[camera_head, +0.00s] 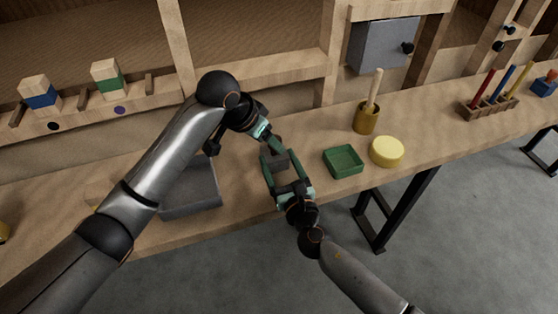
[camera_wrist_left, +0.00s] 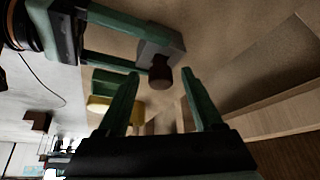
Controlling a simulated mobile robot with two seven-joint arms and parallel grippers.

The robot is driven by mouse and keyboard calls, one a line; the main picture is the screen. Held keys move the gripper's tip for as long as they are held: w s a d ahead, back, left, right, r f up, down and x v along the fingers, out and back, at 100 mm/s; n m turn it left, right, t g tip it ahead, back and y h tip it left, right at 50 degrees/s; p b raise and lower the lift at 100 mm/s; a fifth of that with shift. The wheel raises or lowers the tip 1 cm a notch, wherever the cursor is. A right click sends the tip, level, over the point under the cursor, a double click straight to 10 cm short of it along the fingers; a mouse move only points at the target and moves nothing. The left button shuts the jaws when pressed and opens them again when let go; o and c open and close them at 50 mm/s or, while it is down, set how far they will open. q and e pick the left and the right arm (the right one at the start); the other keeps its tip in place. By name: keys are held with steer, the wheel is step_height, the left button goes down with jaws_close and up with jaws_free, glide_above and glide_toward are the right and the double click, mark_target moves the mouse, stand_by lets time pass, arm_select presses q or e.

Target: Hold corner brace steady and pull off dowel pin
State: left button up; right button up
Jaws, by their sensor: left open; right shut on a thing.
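The grey corner brace (camera_wrist_left: 160,42) is held between the two green fingers of my right gripper (camera_head: 274,158), just above the bench; it also shows in the head view (camera_head: 280,161). The dark brown dowel pin (camera_wrist_left: 160,73) sticks out of the brace toward the left wrist camera. My left gripper (camera_wrist_left: 161,78) is open, and the pin appears in the gap between its fingertips. I cannot tell whether the fingers reach alongside the pin. In the head view, my left gripper (camera_head: 266,135) is close to the brace from above left, and the pin is hard to make out.
A grey tray (camera_head: 190,207) lies left of the grippers, partly behind my left arm. A green tray (camera_head: 343,161), a yellow round thing (camera_head: 387,151) and a brown cup with a stick (camera_head: 367,119) stand to the right. The wooden bench (camera_head: 300,135) has a back ledge.

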arm_select(q)
steer(key=shift+x, duration=1.25)
jaws_close()
steer(key=shift+r, duration=0.2)
steer(key=shift+r, duration=1.35)
steer(key=shift+r, duration=0.1)
